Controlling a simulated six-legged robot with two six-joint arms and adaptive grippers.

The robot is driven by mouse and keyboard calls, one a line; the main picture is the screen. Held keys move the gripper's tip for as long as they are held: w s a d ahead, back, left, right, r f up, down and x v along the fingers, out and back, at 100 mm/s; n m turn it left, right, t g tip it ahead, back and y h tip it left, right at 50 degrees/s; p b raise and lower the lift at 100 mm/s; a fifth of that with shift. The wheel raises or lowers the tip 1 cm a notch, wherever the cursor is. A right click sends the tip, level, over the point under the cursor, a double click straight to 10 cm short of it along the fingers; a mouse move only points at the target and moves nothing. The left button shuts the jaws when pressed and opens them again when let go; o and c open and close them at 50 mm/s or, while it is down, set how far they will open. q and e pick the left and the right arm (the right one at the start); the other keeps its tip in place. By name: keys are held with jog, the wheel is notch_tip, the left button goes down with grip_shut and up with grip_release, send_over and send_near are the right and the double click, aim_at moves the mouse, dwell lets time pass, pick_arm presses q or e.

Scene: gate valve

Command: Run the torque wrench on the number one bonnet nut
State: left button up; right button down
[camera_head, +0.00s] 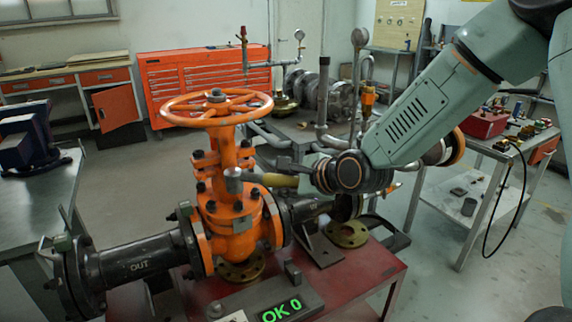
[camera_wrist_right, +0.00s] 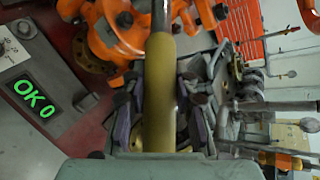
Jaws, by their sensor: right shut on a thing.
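The orange gate valve (camera_head: 230,222) stands on a red bench, with dark nuts (camera_head: 210,206) around its bonnet flange. I cannot tell which nut is number one. My right gripper (camera_head: 309,178) is shut on the torque wrench's yellow handle (camera_head: 281,180), to the right of the valve. The wrench lies roughly level, and its grey head (camera_head: 233,181) is in front of the valve neck, above the front bonnet nuts. I cannot tell whether it touches a nut. In the right wrist view, the handle (camera_wrist_right: 158,90) runs between the gripper's fingers. My left gripper is not in view.
The orange handwheel (camera_head: 217,106) stands above the wrench. A box with a green "OK 0" display (camera_head: 281,311) is at the bench front (camera_head: 372,270). Black pipes (camera_head: 145,257) run either side of the valve. Upright pipes and a gauge (camera_head: 360,38) stand behind my right arm.

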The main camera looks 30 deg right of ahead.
jog(key=shift+w+r, duration=0.3)
jog(key=shift+r, duration=0.4)
jog(key=shift+r+h, duration=0.2)
jog(key=shift+h, duration=0.1)
jog(key=shift+d+f+m, duration=0.15)
jog(key=shift+d+m, duration=0.15)
jog(key=shift+d, duration=0.05)
jog(key=shift+a+f, duration=0.1)
jog(key=shift+a, duration=0.2)
jog(key=shift+d+f+b, duration=0.15)
jog(key=shift+f+b, duration=0.15)
jog(key=shift+d+f+b, duration=0.1)
jog(key=shift+f+b, duration=0.3)
jog(key=shift+f, duration=0.15)
jog(key=shift+a+f+b, duration=0.2)
jog(key=shift+f+b, duration=0.3)
jog(key=shift+f, duration=0.1)
jog(key=shift+d+f+b, duration=0.1)
jog(key=shift+f+b, duration=0.3)
jog(key=shift+r, duration=0.1)
jog(key=shift+s+r, duration=0.1)
